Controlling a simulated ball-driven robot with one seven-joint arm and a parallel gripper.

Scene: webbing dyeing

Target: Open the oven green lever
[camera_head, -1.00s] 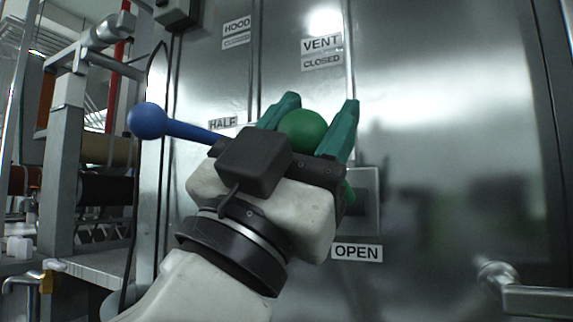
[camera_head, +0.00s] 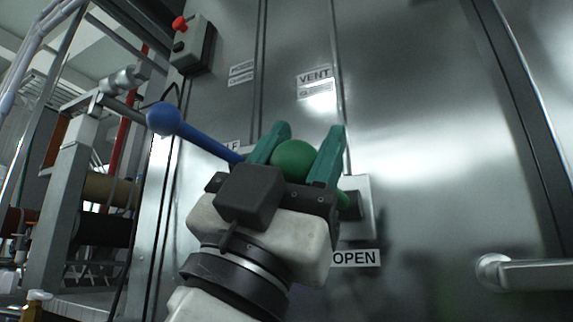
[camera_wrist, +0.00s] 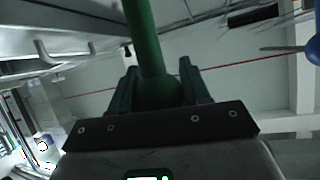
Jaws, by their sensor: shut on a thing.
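The green lever has a round green knob (camera_head: 294,160) and a green rod that runs to a grey mount plate (camera_head: 358,204) on the steel oven front. My gripper (camera_head: 298,158) has its teal fingers on both sides of the knob and is shut on it. In the wrist view the green rod (camera_wrist: 145,40) rises from between the fingers, and the knob sits low between them. An "OPEN" label (camera_head: 355,258) is below the mount, and a "VENT" label (camera_head: 315,77) with a second label under it is above. Part of the rod is hidden behind my gripper.
A blue ball-ended lever (camera_head: 190,133) sticks out to the left, close to my gripper. A steel door handle (camera_head: 530,273) is at the lower right. A control box with a red button (camera_head: 190,42) is at the upper left.

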